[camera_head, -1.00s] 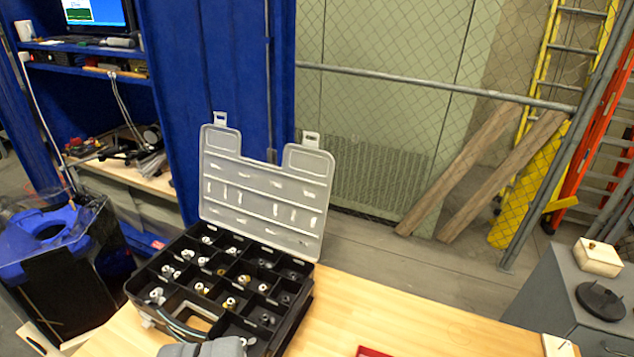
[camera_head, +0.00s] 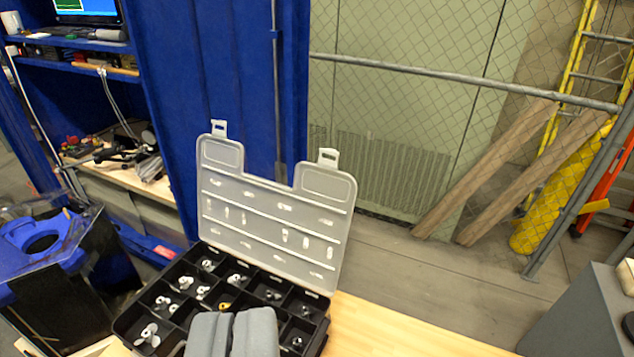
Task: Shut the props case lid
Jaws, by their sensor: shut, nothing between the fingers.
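The props case (camera_head: 160,300) is a black box with several compartments holding small propellers, on the wooden table in the lower middle. Its clear lid (camera_head: 270,222) stands open and upright at the far side, with two latch tabs on its top edge. My gripper (camera_head: 233,318) is grey and shut, with nothing between its fingers. It shows at the bottom edge, in front of the case's near part and hiding some compartments. It is apart from the lid. I cannot tell whether it touches the case.
The wooden table top (camera_head: 400,335) is clear to the right of the case. A blue column (camera_head: 225,70) and a chain-link fence (camera_head: 420,120) stand behind the lid. A grey cabinet (camera_head: 580,315) is at right, a blue-and-black bin (camera_head: 50,260) at left.

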